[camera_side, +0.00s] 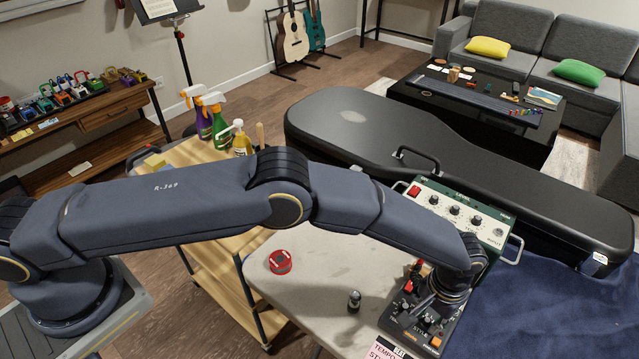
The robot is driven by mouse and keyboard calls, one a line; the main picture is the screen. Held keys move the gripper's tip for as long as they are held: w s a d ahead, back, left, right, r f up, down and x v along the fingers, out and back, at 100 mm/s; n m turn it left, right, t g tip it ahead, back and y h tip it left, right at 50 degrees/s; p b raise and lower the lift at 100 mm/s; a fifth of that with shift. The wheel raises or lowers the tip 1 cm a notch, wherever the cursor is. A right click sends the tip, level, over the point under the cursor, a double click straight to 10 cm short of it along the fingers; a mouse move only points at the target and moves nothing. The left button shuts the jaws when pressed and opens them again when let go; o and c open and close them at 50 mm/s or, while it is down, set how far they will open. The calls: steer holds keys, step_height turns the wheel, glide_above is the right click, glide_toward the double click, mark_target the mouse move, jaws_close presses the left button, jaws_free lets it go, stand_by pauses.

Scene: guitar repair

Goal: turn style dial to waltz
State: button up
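A small black control box (399,321) lies at the front right of the pale table, with small orange and white controls and lettering that seems to read "STYLE". My gripper (424,304) reaches down from the right end of my arm and is over the box, close to its top. The dark fingers blend with the dark box, so I cannot tell whether they are open or shut, or whether they touch a dial. The style dial and its setting cannot be made out. A printed card (388,349) with "TEMPO" and "STYLE" lies at the box's front edge.
A green-and-white panel unit (458,212) with knobs and a red switch stands behind the gripper. A black guitar case (345,125) lies behind it. A red round tin (281,262) and a small dark cylinder (354,301) stand on the table (315,285). Blue cloth (560,310) covers the right.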

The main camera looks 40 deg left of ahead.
steer(key=shift+c, duration=0.3)
jaws_close()
steer(key=shift+m, duration=0.3)
steer(key=m, duration=1.1)
steer(key=shift+m, duration=0.3)
steer(key=m, duration=0.5)
steer(key=shift+m, duration=0.3)
steer(key=shift+o, duration=0.3)
jaws_free()
